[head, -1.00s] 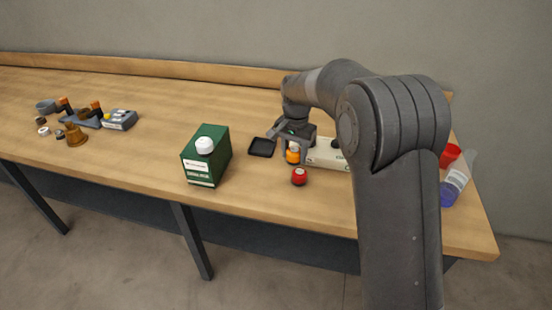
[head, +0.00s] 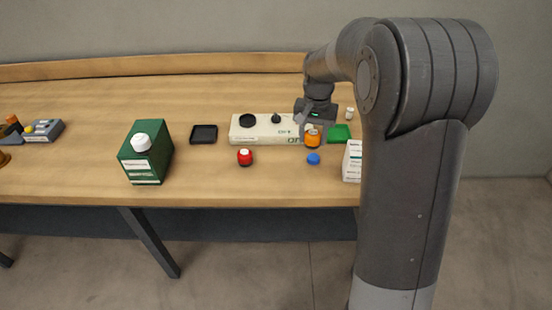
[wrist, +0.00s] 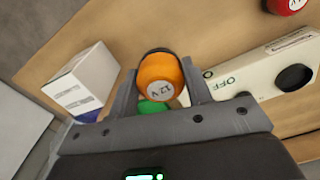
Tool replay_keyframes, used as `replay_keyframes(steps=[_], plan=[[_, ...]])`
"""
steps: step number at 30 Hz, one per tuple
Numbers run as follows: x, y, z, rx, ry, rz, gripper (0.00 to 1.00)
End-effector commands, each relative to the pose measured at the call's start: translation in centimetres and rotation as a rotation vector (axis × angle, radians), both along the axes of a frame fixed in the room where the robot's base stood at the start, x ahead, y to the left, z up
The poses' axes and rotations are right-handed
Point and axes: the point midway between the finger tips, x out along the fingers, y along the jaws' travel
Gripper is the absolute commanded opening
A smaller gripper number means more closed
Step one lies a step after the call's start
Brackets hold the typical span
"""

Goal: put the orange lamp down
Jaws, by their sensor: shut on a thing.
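The orange lamp (head: 313,140) is a small rounded orange piece with a dark base. My gripper (head: 313,130) is shut on it, near the right end of the pale panel. In the wrist view the orange lamp (wrist: 161,76) sits between the two fingers of my gripper (wrist: 160,85), with a "12 V" marking facing the camera. I cannot tell whether its base touches anything.
The pale panel (head: 262,131) has a black socket and a black knob. A red lamp (head: 245,157), a blue piece (head: 313,158) and a white box (head: 352,162) are nearby. A black tray (head: 203,134) and a green box (head: 146,155) stand left. Bare table lies in front.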

Motion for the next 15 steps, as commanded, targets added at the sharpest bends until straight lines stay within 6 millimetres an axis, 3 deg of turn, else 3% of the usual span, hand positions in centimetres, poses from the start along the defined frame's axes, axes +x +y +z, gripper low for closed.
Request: replay_keyframes(steps=[9,15], plan=[[2.1,6.9,-4.4,0.000,0.003,0.006,0.21],[3.0,9.7,-6.1,0.000,0.001,0.004,0.21]])
